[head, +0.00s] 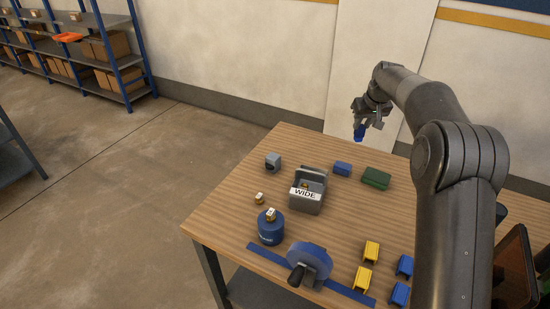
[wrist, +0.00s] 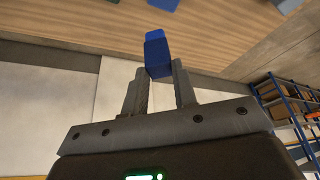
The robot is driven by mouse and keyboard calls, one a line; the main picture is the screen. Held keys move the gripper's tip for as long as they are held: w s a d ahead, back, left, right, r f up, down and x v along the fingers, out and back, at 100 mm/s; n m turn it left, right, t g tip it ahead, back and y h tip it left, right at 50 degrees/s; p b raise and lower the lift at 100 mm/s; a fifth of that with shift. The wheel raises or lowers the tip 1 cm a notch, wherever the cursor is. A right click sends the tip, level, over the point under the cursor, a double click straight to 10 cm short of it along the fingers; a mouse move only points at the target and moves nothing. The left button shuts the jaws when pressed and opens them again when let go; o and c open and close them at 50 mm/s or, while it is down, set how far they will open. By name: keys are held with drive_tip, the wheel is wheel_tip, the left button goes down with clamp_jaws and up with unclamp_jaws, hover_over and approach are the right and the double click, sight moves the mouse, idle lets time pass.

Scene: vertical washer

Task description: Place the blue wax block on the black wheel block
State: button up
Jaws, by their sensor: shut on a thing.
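My gripper (head: 371,112) is raised above the far side of the wooden table. It is shut on a blue block (head: 360,132), which hangs below the fingers in the head view. In the wrist view the blue block (wrist: 157,53) sticks out between the tips of my gripper (wrist: 160,85). I cannot tell for sure that it is the wax block. A small grey block with a dark round face (head: 273,162) stands at the table's far left and may be the black wheel block. The held block is apart from it, to its right and higher.
The table (head: 225,215) also holds a grey bin marked WIDE (head: 307,202), another blue block (head: 343,168), a green block (head: 376,178), a blue cylinder (head: 271,232), a blue disc with a black handle (head: 312,262), and yellow (head: 366,265) and blue trays. A wall stands behind.

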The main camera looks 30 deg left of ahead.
drive_tip(key=s+a+r+n, duration=0.1)
drive_tip(key=s+a, duration=0.4)
drive_tip(key=a, duration=0.3)
drive_tip(key=s+a+r+n, duration=0.1)
drive_tip(key=s+a, duration=0.3)
drive_tip(key=a, duration=0.4)
drive_tip(key=shift+y, duration=0.3)
drive_tip(key=shift+s+a+f, duration=0.4)
drive_tip(key=shift+a+f, duration=1.45)
drive_tip(key=shift+f, duration=0.05)
drive_tip(key=shift+s+a+f, duration=0.35)
drive_tip(key=shift+a+f, duration=1.5)
drive_tip(key=shift+f, duration=0.05)
drive_tip(key=shift+s+a+f, duration=0.4)
drive_tip(key=shift+a+f, duration=1.45)
drive_tip(key=shift+f, duration=0.05)
drive_tip(key=shift+f, duration=0.15)
drive_tip(key=o, duration=1)
drive_tip(key=v, duration=1.2)
drive_tip(key=shift+w+r, duration=0.2)
drive_tip(key=shift+w, duration=0.05)
